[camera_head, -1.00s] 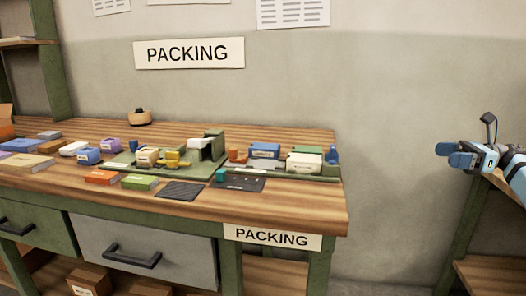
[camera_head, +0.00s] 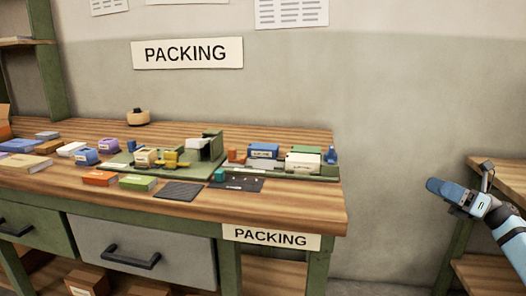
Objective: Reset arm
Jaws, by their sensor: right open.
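My right gripper (camera_head: 436,188) is at the right of the head view, at the end of my blue and black right arm. It is open, with nothing seen in it. It points left and up, in front of a wooden shelf unit and well apart from the packing table (camera_head: 270,205). My left gripper is not in view.
Small boxes, stamps and a dark mat (camera_head: 179,191) lie on the packing table. A tape roll (camera_head: 138,117) stands at its back. A wooden shelf unit (camera_head: 490,272) stands at the right. Between table and shelf there is free room before the wall (camera_head: 400,100).

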